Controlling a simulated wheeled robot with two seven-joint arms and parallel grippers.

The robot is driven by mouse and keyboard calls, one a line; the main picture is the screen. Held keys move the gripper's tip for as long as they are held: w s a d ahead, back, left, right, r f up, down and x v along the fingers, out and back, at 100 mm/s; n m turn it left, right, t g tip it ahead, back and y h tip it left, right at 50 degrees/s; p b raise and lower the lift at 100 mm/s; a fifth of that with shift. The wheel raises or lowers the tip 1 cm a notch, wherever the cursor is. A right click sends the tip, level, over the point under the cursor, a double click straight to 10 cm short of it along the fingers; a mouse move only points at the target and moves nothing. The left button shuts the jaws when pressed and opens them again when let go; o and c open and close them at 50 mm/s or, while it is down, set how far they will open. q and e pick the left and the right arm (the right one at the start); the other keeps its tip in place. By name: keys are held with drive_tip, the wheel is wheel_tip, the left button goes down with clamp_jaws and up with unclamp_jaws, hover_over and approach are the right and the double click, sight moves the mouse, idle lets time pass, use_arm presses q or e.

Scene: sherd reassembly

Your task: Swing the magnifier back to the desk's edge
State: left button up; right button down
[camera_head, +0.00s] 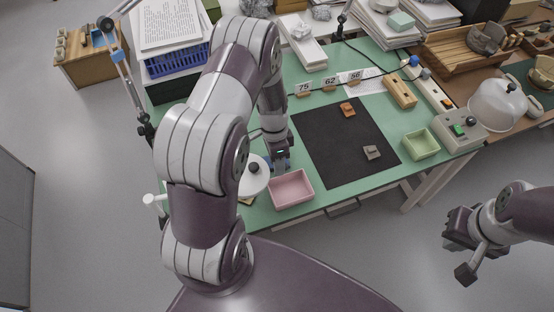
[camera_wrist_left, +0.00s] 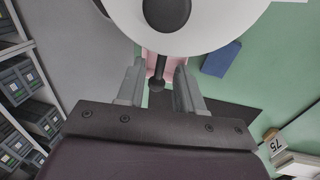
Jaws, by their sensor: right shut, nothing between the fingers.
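The magnifier's round white head (camera_head: 254,181) with a dark hub is over the desk's front left edge, left of the pink tray. My left gripper (camera_head: 281,166) is right beside the head. My right gripper (camera_head: 452,238) is shut and empty, off the desk at the right.
The pink tray (camera_head: 291,203) stands close to my left gripper. A dark mat (camera_head: 335,150) holds an orange sherd (camera_head: 347,109) and a grey sherd (camera_head: 372,152). A green tray (camera_head: 421,144) is to the right. A blue basket (camera_head: 178,62) stands at the back left.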

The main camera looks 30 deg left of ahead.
use_arm(q)
drive_tip(key=shift+a, duration=0.1)
clamp_jaws()
drive_tip(key=shift+r, duration=0.1)
idle(1.1)
